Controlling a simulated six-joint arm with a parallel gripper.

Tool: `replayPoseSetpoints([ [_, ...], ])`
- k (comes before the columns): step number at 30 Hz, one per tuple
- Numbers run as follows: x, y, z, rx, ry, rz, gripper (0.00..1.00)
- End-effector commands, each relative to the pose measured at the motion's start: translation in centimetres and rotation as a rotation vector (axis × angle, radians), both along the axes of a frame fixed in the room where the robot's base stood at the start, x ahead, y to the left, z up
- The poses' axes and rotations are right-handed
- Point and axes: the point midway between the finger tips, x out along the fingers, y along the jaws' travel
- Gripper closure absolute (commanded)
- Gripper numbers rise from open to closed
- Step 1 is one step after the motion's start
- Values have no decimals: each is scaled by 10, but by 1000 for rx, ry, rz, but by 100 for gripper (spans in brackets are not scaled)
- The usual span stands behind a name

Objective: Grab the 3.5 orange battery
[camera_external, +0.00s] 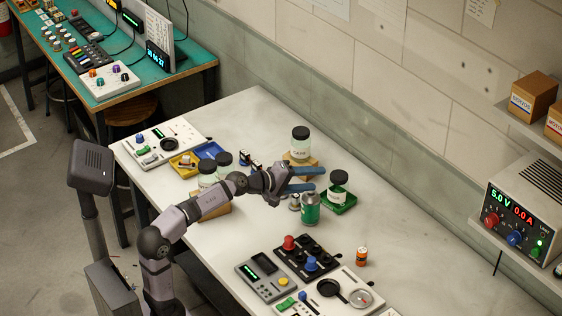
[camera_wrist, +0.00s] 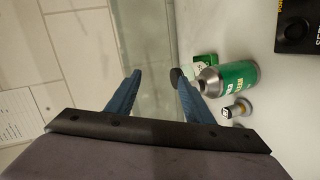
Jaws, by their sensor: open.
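A small orange battery (camera_external: 361,256) with a white band stands upright on the bench in the external view, to the right of the black knob panel. Its printed value is too small to read. I do not see it in the wrist view. My gripper (camera_external: 312,179) is open and empty, with two blue fingers, above the middle of the bench. It is apart from the battery, which lies lower right of it in the external view. In the wrist view my fingers (camera_wrist: 157,76) are spread, with wall and bench edge beyond them.
A green can (camera_external: 310,209) stands close below my fingers; it also shows in the wrist view (camera_wrist: 237,77). A small silver cylinder (camera_wrist: 237,109) stands beside it. A jar (camera_external: 338,186) sits on a green tray. A black knob panel (camera_external: 296,251) is left of the battery. Bench right of the battery is clear.

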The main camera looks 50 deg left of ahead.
Motion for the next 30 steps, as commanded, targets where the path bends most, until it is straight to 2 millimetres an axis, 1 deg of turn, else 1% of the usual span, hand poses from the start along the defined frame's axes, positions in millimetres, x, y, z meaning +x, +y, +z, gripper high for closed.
replayPoseSetpoints([
  [1,-12,-39,-19,22,74,-134,53],
  [2,-21,-61,-30,35,112,-216,53],
  [3,-35,-90,-44,48,155,-328,53],
  [4,-47,-110,-51,54,181,-410,53],
  [5,-59,-130,-58,56,206,-494,53],
  [6,-76,-154,-63,50,236,-603,53],
  [7,-88,-172,-65,37,256,-682,53],
  [9,-110,-202,-60,-30,309,-821,53],
  [10,-112,-208,-58,-65,329,-846,53],
  [12,-110,-214,-52,-152,382,-861,53],
  [14,-104,-216,-48,-231,431,-847,53],
  [16,-93,-214,-43,-326,491,-810,53],
  [22,-59,-203,-35,-609,669,-651,53],
  [27,-34,-189,-34,-847,811,-492,53],
  [30,-22,-181,-36,-979,885,-396,53],
])
